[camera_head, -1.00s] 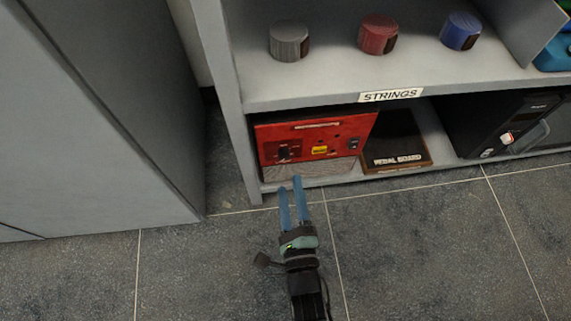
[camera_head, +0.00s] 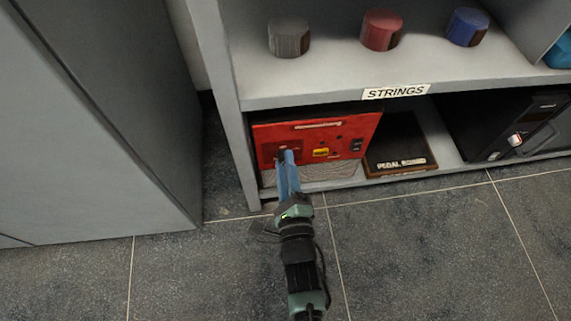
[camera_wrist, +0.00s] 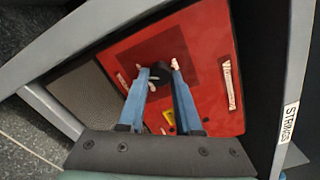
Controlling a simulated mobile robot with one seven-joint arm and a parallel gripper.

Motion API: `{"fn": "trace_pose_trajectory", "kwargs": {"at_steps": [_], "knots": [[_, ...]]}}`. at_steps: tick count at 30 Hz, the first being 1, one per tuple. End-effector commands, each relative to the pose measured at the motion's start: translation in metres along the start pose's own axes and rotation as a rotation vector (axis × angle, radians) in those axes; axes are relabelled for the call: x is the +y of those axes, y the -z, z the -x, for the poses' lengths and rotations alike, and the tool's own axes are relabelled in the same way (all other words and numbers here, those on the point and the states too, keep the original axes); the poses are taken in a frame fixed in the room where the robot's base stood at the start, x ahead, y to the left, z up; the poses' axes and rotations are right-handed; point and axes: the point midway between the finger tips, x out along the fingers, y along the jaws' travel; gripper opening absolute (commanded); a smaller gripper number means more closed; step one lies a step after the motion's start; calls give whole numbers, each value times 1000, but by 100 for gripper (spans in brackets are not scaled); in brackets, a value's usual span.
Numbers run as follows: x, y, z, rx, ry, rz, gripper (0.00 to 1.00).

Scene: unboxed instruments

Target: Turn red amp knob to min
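The red amp (camera_head: 340,135) stands on the bottom shelf, its red control panel tilted up. Its black knob (camera_wrist: 160,72) with a pale pointer mark shows in the wrist view, set in a dark red patch. My gripper (camera_wrist: 160,67) has its two blue fingers apart, with the tips on either side of the knob. I cannot tell whether they touch it. In the head view my gripper (camera_head: 286,155) reaches the left part of the panel and hides the knob.
The shelf with the STRINGS label (camera_head: 396,91) overhangs the amp. A pedal board (camera_head: 398,155) stands to its right, then a black device (camera_head: 500,125). A grey cabinet (camera_head: 90,130) is at the left. The floor in front is clear.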

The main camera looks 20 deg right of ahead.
Motion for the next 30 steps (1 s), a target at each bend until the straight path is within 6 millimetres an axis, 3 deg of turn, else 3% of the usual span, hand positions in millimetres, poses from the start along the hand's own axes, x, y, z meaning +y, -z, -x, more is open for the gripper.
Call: {"fn": "trace_pose_trajectory", "kwargs": {"at_steps": [1,4,17,30], "knots": [[0,0,0,0,0,0,17],[0,0,0,0,0,0,0],[-1,0,0,0,1,42,0],[-2,-1,1,0,-1,365,0]]}}
